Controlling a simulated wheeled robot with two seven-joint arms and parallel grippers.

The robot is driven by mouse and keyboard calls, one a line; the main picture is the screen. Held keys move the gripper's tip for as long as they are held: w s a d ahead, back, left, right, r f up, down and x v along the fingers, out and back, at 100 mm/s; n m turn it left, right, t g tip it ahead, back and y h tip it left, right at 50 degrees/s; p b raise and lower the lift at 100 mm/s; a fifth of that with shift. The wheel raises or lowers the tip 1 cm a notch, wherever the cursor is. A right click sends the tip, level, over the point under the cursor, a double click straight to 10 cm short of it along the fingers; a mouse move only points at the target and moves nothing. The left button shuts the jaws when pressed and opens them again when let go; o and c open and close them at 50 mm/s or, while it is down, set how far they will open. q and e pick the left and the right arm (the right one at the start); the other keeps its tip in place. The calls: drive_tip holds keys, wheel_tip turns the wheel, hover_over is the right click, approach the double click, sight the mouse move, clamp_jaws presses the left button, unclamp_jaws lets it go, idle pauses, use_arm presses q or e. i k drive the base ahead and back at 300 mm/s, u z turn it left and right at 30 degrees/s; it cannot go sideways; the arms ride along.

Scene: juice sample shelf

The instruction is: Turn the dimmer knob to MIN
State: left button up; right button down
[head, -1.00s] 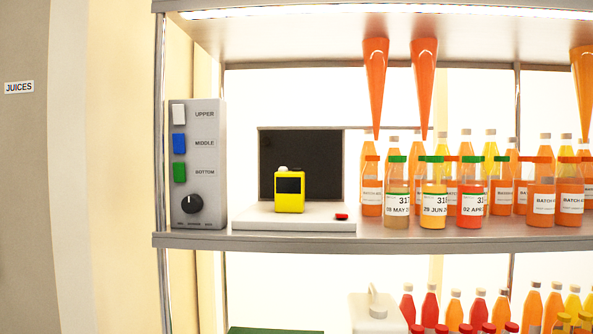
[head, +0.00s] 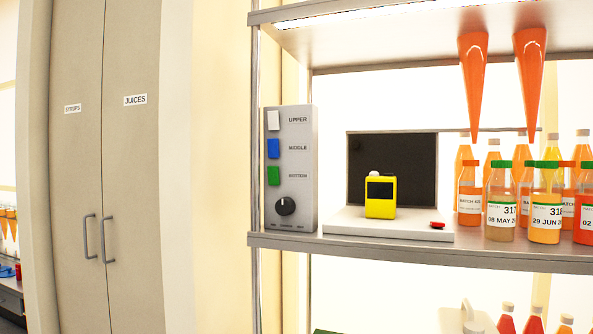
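The black dimmer knob (head: 285,206) sits low on a grey control panel (head: 302,140) at the left end of the shelf in the head view. Small labels run below the knob, too small to read surely. Its pointer mark is too small to tell exactly. Above it are a white UPPER switch (head: 273,120), a blue MIDDLE switch (head: 273,148) and a green BOTTOM switch (head: 273,175). Neither of my grippers is in view.
A yellow device (head: 380,195) stands on a white platform (head: 345,224) right of the panel, before a dark board (head: 415,165). Juice bottles (head: 545,215) and orange cones (head: 473,75) are at the right. A tall cabinet (head: 130,190) stands at the left.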

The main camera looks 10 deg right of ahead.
sight(285, 206)
drive_tip(key=u, duration=1.75)
drive_tip(key=i, duration=1.6)
drive_tip(key=z, duration=2.95)
drive_tip(key=i, duration=0.3)
drive_tip(key=u, duration=0.1)
